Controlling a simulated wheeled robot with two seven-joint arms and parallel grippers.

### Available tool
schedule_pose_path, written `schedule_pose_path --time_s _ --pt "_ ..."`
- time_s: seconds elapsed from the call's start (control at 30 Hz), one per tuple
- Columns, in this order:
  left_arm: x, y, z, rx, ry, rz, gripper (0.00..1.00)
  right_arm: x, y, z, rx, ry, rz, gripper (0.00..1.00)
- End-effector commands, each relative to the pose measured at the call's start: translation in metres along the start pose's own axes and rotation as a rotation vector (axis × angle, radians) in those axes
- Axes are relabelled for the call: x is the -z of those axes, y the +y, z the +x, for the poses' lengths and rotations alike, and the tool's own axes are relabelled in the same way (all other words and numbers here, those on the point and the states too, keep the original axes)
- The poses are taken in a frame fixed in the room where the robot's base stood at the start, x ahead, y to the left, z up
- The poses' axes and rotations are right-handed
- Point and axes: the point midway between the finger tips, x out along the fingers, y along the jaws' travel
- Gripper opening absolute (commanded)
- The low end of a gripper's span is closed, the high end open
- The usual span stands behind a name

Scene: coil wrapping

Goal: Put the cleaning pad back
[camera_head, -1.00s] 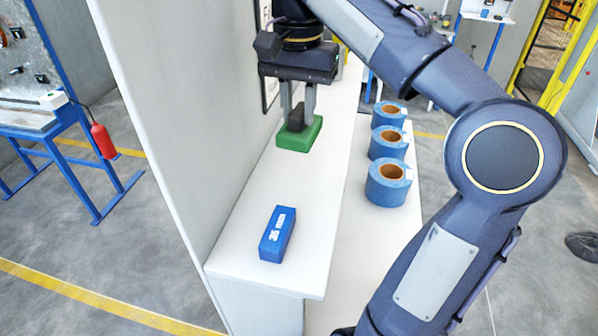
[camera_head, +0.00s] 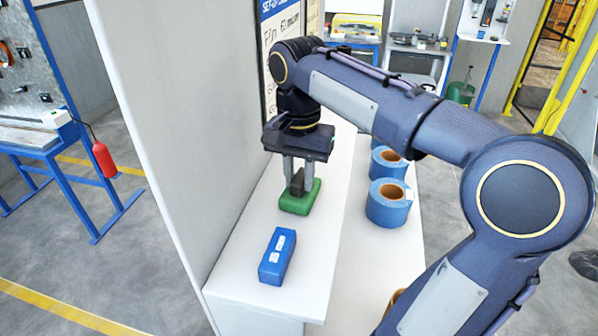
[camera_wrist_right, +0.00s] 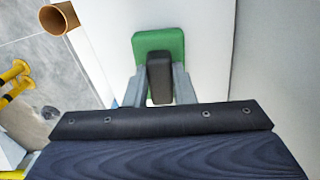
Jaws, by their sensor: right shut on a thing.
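The cleaning pad is a green block (camera_head: 296,204) with a black handle (camera_head: 297,182) on top, over the white shelf (camera_head: 262,218). My right gripper (camera_head: 298,177) points down with its two fingers closed on either side of the black handle. In the right wrist view the green pad (camera_wrist_right: 146,42) and its dark handle (camera_wrist_right: 159,80) show between the fingers. Whether the pad touches the shelf I cannot tell. My left gripper is not in view.
A blue box (camera_head: 277,257) with white print lies on the shelf just in front of the pad. Blue tape rolls (camera_head: 386,207) stand on a lower ledge to the right, partly behind my right arm. A tall white wall (camera_head: 190,150) borders the shelf on the left.

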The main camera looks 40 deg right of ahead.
Motion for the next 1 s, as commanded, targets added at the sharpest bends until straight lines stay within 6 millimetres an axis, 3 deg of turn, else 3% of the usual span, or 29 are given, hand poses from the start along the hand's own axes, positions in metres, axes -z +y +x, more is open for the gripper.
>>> schedule_pose_path --time_s 0.33,0.37,0.5,0.9,1.0 --pt "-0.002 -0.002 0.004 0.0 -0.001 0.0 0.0 0.0 0.0 0.006 0.0 0.0 -0.002 0.05" --pt "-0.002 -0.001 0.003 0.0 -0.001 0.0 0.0 0.0 0.0 0.004 0.0 0.0 -0.001 0.27" --pt "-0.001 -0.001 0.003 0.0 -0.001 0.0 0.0 0.0 0.0 0.004 0.0 0.0 -0.001 0.45" --pt "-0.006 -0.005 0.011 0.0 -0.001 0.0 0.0 0.001 0.0 0.008 0.001 0.0 0.001 0.45" --pt "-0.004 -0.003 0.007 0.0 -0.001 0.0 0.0 0.0 -0.002 -0.014 0.004 0.001 -0.003 0.45"
